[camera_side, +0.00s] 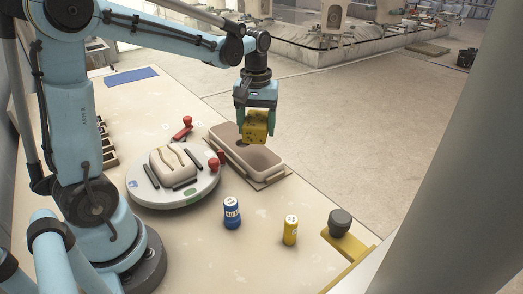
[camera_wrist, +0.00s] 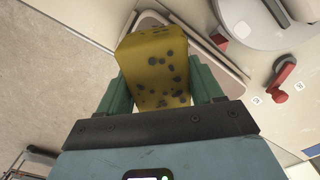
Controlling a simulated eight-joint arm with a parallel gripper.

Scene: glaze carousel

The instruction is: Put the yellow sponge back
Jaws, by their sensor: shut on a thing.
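The yellow sponge (camera_side: 257,126) with dark spots is held between the green fingers of my gripper (camera_side: 256,122). It hangs above the tan, open-topped tub (camera_side: 222,133) and is apart from it in the side view. In the wrist view the sponge (camera_wrist: 155,68) fills the space between the fingers of my gripper (camera_wrist: 160,85), which touch its two sides. Behind it, the tub's rim (camera_wrist: 222,72) shows in part, the rest hidden by the sponge.
Left of the tub stands a round white turntable (camera_side: 150,196) with a pale block and dark bars. A red-handled clamp (camera_side: 182,130) is close by. A blue can (camera_side: 231,213), a yellow can (camera_side: 290,230) and a grey knob on a yellow stand (camera_side: 340,221) are in front.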

